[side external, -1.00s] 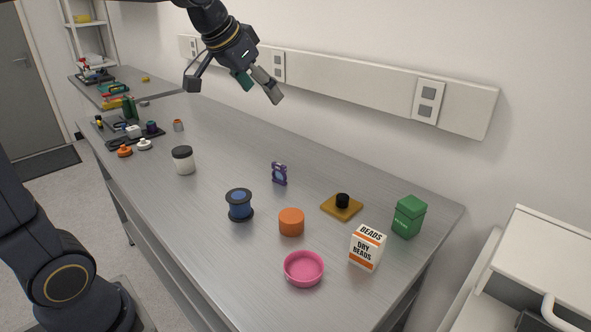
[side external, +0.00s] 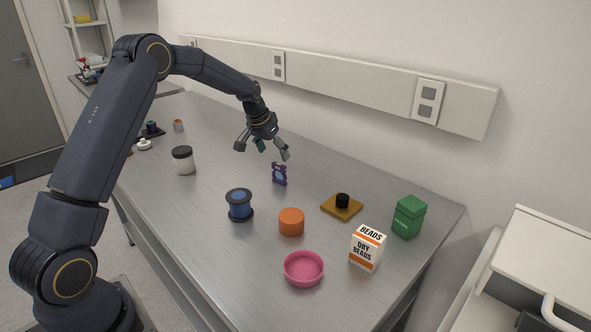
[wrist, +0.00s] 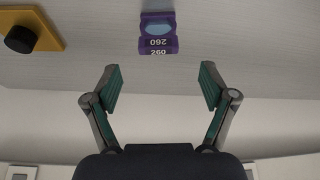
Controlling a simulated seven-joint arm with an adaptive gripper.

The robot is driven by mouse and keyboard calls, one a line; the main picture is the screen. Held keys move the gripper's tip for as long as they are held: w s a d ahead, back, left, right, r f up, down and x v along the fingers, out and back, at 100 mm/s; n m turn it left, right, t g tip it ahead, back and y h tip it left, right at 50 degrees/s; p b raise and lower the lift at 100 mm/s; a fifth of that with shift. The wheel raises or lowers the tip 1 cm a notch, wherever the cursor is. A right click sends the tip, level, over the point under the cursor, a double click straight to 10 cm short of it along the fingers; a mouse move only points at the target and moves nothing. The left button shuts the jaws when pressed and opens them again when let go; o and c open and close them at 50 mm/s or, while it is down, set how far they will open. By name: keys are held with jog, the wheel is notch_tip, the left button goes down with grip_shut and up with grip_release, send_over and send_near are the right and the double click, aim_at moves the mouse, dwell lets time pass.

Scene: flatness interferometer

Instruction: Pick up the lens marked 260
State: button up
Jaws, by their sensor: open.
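The lens marked 260 is a small purple-framed piece (side external: 279,174) with a pale blue face, standing on the grey bench in the side view. In the wrist view the purple lens (wrist: 158,30) shows at the top centre, with "260" readable on it. My gripper (side external: 262,151) is open and empty, above and slightly behind the lens in the side view. In the wrist view its two fingers (wrist: 160,88) are spread wide, and the lens lies beyond the fingertips, between their lines. Nothing hides the lens.
A yellow plate with a black knob (side external: 342,206) lies right of the lens. The wall (side external: 350,80) runs behind the bench. Bench around the lens is clear.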

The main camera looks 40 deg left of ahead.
aim_at(278, 165)
jog(key=x, duration=0.7)
jog(key=shift+s+d, duration=0.1)
jog(key=shift+d, duration=0.05)
jog(key=c, duration=1.4)
